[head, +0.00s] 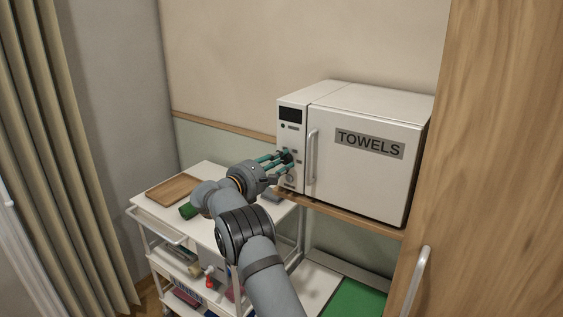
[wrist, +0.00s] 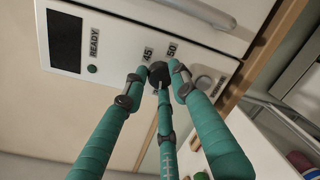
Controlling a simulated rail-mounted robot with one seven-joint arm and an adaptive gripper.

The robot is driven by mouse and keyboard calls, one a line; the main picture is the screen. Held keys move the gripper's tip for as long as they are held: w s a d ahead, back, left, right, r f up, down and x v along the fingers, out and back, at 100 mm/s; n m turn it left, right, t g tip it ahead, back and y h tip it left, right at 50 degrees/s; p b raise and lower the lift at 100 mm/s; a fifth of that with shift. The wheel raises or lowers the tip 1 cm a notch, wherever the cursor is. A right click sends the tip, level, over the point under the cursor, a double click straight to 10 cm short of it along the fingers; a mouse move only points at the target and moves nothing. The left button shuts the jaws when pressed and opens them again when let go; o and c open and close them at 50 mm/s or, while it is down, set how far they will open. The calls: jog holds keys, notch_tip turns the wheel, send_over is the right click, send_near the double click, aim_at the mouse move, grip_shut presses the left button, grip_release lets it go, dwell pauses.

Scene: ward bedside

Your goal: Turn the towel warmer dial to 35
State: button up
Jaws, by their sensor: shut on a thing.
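The towel warmer (head: 366,160) is a white cabinet with a grey TOWELS sign on its door. Its narrow control panel is on the left. The small dark dial (wrist: 158,70) sits among printed numbers. In the wrist view, 45 (wrist: 148,54) and 50 (wrist: 171,50) are readable; other numbers and the dial's pointer are hidden or too small to read. My gripper (wrist: 157,78) has teal fingers closed around the dial. In the head view my gripper (head: 284,159) is at the lower half of the panel, and its fingers partly cover the dial.
A dark display (wrist: 64,40) and a READY lamp (wrist: 92,69) are on the panel. A round silver part (wrist: 203,84) is near the fingers. The door handle (head: 312,156) stands close right of my gripper. A trolley (head: 207,170) with a wooden tray (head: 173,188) is below left.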

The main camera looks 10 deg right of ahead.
jog(key=shift+a, duration=0.15)
jog(key=o, duration=1)
jog(key=shift+f, duration=0.1)
jog(key=shift+c, duration=0.2)
jog(key=shift+o, duration=1)
jog(key=v, duration=1.1)
jog(key=shift+s+a, duration=0.2)
jog(key=shift+s, duration=0.2)
